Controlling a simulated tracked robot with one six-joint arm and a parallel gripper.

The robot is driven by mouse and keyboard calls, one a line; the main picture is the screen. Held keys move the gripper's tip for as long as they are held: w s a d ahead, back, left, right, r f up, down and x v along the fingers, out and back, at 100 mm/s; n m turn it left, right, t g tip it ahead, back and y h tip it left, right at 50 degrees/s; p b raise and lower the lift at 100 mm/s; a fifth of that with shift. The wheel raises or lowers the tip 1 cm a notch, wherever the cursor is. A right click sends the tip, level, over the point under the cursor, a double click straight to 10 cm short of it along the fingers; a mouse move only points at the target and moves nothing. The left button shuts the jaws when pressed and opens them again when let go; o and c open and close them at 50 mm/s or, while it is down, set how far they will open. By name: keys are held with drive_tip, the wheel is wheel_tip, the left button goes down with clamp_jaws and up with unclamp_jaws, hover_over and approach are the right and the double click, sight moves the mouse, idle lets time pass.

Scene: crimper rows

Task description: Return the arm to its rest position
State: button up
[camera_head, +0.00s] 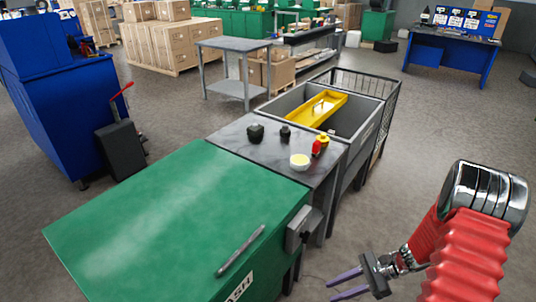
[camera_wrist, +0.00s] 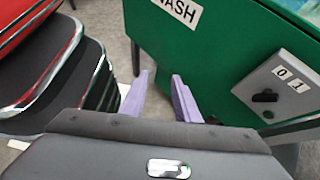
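My gripper (camera_head: 344,285) shows at the lower right of the head view, at the end of my red and chrome arm. Its two purple fingers point left, toward the front of the green washer. In the wrist view my gripper (camera_wrist: 160,97) has its fingers apart, with nothing between them but floor. The green washer (camera_head: 150,225) stands left of my gripper, with a grey handle on its lid. Its front also shows in the wrist view (camera_wrist: 215,50), with a label and a switch box (camera_wrist: 283,88) marked 0 and 1. The gripper looks apart from the washer.
A grey table (camera_head: 232,137) beside the washer holds small dark items, a red and yellow bottle (camera_head: 319,146) and a white bowl (camera_head: 300,161). Behind it is a grey sink (camera_head: 363,122) with a yellow tray (camera_head: 318,108). Floor on the right is clear.

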drive_tip(key=s+a+r+n+t+h, duration=0.2)
drive_tip(key=s+r+n+h, duration=0.1)
drive_tip(key=r, duration=0.8)
drive_tip(key=s+a+r+n+t+h, duration=0.1)
drive_tip(key=s+r+n+h, duration=0.3)
drive_tip(key=r+n, duration=0.4)
drive_tip(key=s+a+r+n+t+h, duration=0.2)
drive_tip(key=s+r+n+t+h, duration=0.1)
drive_tip(key=r, duration=1.2)
drive_tip(key=s+n+h, duration=0.1)
drive_tip(key=s+n, duration=0.1)
drive_tip(key=s, duration=0.1)
drive_tip(key=shift+a+r+n, duration=0.3)
drive_tip(key=shift+a+n, duration=0.05)
drive_tip(key=shift+n, duration=0.05)
drive_tip(key=shift+s, duration=0.15)
